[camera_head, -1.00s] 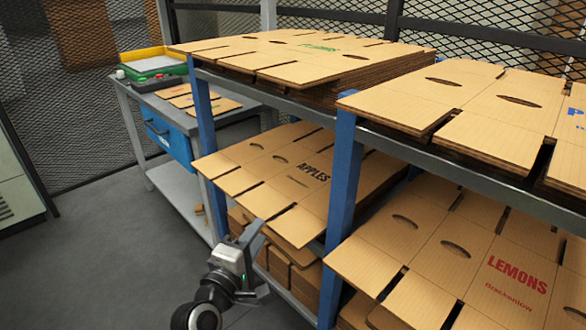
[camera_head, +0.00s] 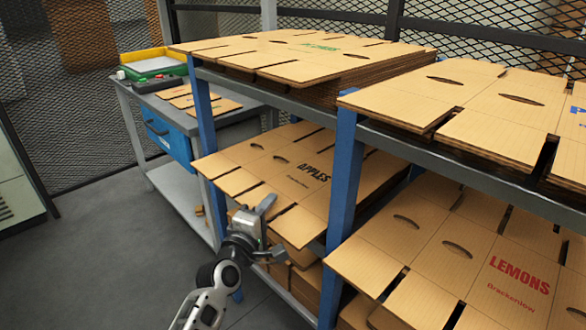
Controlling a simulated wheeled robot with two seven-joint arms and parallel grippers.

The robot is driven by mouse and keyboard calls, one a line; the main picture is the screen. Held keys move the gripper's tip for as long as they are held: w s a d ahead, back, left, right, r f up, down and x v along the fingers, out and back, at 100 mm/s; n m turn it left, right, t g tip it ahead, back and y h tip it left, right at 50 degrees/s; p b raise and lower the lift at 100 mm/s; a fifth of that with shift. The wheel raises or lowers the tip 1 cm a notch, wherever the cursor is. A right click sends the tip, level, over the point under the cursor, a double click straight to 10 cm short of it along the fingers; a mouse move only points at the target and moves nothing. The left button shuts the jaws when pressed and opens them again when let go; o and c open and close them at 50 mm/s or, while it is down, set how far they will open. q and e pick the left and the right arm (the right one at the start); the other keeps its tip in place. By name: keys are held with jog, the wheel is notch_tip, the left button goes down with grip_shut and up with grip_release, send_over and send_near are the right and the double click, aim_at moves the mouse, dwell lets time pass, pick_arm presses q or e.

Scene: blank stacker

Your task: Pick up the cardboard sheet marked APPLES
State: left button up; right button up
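The cardboard sheet marked APPLES (camera_head: 285,172) lies flat on top of a stack on the middle shelf, left of the blue post. It has slots, hand holes and black lettering, and its front flaps overhang the shelf edge. My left gripper (camera_head: 278,227) is at the sheet's front edge, near the front flaps. Its fingers are spread, one at about the flaps' height and the other lower. I cannot tell whether it touches the cardboard. My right gripper is not in view.
A blue post (camera_head: 343,205) stands right of the sheet. The upper shelf holds a stack with green lettering (camera_head: 320,48). A LEMONS sheet (camera_head: 500,265) lies at lower right. A grey workbench (camera_head: 195,125) stands behind left. The floor at left is clear.

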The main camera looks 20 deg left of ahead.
pick_arm(q)
grip_shut()
jog(key=shift+r, duration=0.15)
